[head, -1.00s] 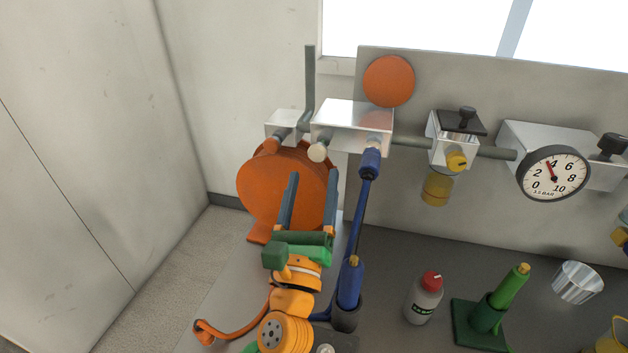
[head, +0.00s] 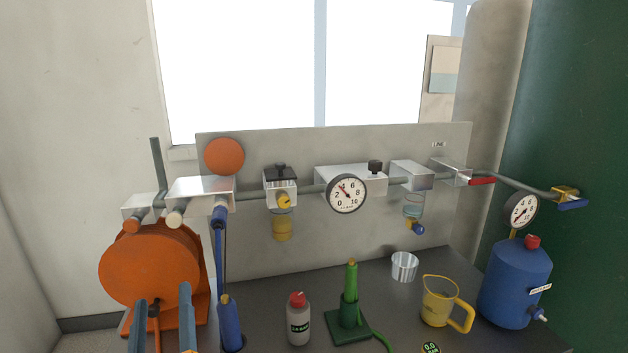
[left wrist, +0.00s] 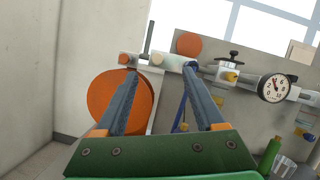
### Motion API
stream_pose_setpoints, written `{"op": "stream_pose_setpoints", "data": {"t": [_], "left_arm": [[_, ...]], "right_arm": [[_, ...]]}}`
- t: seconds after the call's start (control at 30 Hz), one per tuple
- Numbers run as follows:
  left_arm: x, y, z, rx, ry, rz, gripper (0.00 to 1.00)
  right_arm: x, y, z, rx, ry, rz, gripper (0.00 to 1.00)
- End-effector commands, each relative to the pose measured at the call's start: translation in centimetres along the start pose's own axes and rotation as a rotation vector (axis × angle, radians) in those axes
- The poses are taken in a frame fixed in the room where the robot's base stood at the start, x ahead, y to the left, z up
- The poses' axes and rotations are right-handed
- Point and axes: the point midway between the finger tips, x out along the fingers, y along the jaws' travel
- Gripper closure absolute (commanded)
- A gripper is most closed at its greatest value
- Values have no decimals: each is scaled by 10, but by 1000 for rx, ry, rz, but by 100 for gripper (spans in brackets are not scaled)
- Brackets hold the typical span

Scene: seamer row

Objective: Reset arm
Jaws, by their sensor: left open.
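My left gripper (head: 162,310) shows at the lower left of the head view, with its two grey-blue fingers pointing up and standing apart. In the left wrist view my left gripper (left wrist: 163,85) is open, with nothing between the fingers. Its fingers lie in front of the orange disc-shaped reel (head: 150,262), which also shows behind the left finger in the wrist view (left wrist: 106,97). My right gripper is in neither view.
Along the bench stand a red-capped bottle (head: 299,320), a green stand (head: 350,310), a metal cup (head: 404,266), a yellow jug (head: 438,302) and a blue tank (head: 518,285). Above them runs a pipe with a gauge (head: 347,194). A blue tool (head: 229,322) stands close right of my gripper.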

Motion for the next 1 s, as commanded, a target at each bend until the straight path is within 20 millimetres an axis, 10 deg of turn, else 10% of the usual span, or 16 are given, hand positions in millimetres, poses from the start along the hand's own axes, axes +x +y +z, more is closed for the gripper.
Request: {"op": "stream_pose_setpoints", "data": {"t": [0.57, 1.0], "left_arm": [[-65, 78, -118, -959, 397, 552, 29], [-251, 99, -203, -1714, 383, 1774, 29]], "right_arm": [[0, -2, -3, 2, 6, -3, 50], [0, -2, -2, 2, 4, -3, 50]]}}
